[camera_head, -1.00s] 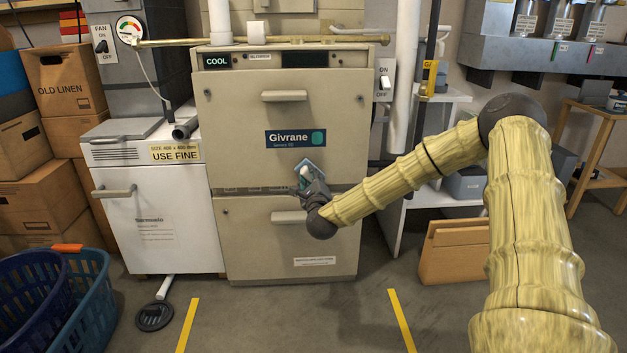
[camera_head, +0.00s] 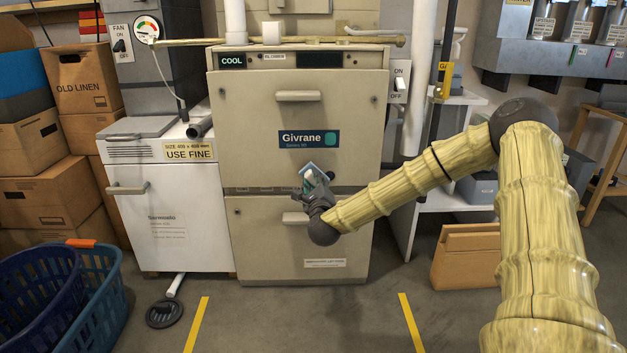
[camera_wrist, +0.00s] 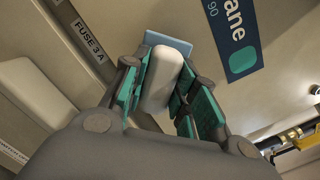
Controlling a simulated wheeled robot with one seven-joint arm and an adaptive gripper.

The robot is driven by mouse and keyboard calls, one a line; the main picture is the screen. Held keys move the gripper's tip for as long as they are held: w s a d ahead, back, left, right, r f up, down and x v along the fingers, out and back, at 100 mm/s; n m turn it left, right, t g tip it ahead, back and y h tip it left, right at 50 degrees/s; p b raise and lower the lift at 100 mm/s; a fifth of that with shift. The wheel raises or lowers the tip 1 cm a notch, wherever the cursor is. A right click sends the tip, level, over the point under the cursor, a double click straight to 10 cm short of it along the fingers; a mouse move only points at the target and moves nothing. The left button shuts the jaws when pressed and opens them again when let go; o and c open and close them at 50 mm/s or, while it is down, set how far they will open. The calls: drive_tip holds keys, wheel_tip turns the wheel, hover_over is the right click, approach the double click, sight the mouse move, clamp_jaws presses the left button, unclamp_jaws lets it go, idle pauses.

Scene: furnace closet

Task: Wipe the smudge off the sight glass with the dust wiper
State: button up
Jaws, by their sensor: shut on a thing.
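My gripper (camera_head: 313,186) is in front of the beige Givrane furnace (camera_head: 245,105), just below its name label. It is shut on the dust wiper (camera_head: 309,180). In the wrist view the wiper's white rounded handle (camera_wrist: 161,82) sits between the green-lined fingers, and its flat blue pad (camera_wrist: 170,43) lies beyond them towards the furnace front. I cannot tell whether the pad touches the furnace. I cannot make out the sight glass or the smudge in either view; the wiper and gripper may cover them.
A brass-coloured pipe (camera_head: 290,42) crosses above the furnace. A white cabinet (camera_head: 165,205) stands left, with cardboard boxes (camera_head: 28,145) and laundry baskets (camera_head: 98,285) beyond. Floor between the yellow lines (camera_head: 411,322) is clear.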

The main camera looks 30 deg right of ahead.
drive_tip(key=shift+v, duration=2.1)
drive_tip(key=shift+a+r, duration=0.2)
drive_tip(key=v, duration=0.3)
drive_tip(key=shift+w+a+r, duration=0.1)
drive_tip(key=shift+r, duration=0.05)
drive_tip(key=shift+r+p, duration=0.1)
drive_tip(key=shift+p, duration=0.3)
